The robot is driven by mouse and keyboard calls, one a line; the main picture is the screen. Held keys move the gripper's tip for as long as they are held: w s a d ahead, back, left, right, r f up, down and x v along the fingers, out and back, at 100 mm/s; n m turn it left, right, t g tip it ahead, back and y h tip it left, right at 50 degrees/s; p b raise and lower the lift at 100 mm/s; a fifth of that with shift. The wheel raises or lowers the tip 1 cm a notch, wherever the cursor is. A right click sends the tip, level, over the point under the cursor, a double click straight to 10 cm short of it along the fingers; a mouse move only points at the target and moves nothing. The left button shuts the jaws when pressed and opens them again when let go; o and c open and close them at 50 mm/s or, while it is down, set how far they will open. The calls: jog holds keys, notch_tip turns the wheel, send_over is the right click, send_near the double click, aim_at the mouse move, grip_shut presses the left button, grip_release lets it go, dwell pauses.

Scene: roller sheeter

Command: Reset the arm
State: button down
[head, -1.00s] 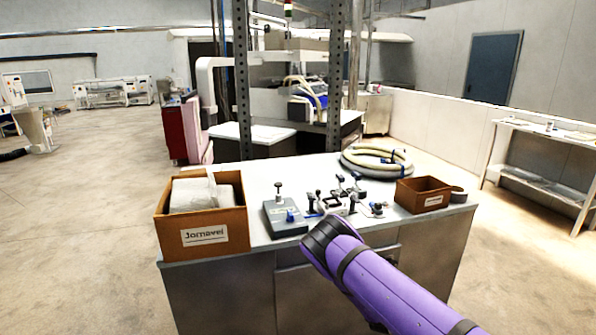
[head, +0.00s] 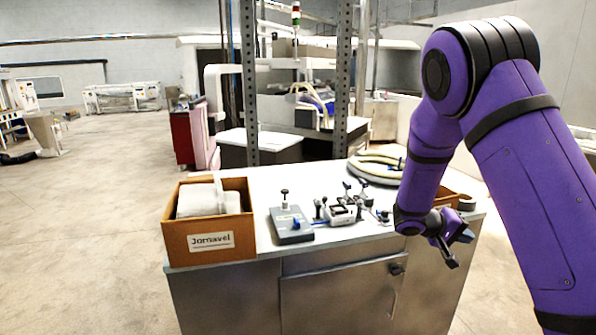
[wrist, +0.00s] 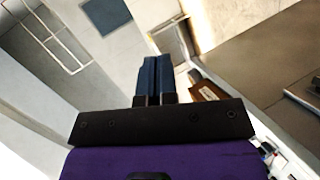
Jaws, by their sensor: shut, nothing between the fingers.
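My purple arm rises on the right of the head view, bent at the elbow. Its forearm hangs down to my gripper (head: 449,253), which is in front of the right part of the metal worktable (head: 225,277). In the wrist view the two blue fingers of my gripper (wrist: 154,62) lie side by side, shut, with nothing between them. My gripper appears clear of the things on the table.
A brown box (head: 183,243) with white contents stands at the table's left. A grey device (head: 291,226) and several small clamp-like parts lie mid-table. Behind my arm are a coiled hose (head: 367,168) and a small brown box (head: 446,193). Open floor (head: 95,215) lies left.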

jog(key=s+a+r+t+y, duration=0.1)
jog(key=s+a+r+y, duration=0.3)
jog(key=s+r, duration=0.3)
jog(key=s+a+r+n+t+y, duration=0.1)
jog(key=s+a+r+y, duration=0.3)
jog(key=s, duration=1.1)
jog(key=s+a+r+t+y, duration=0.2)
jog(key=s+a+r+y, duration=0.3)
jog(key=s+r, duration=0.6)
jog(key=shift+s+t+y, duration=0.3)
jog(key=shift+s+y, duration=0.1)
jog(key=shift+s, duration=0.15)
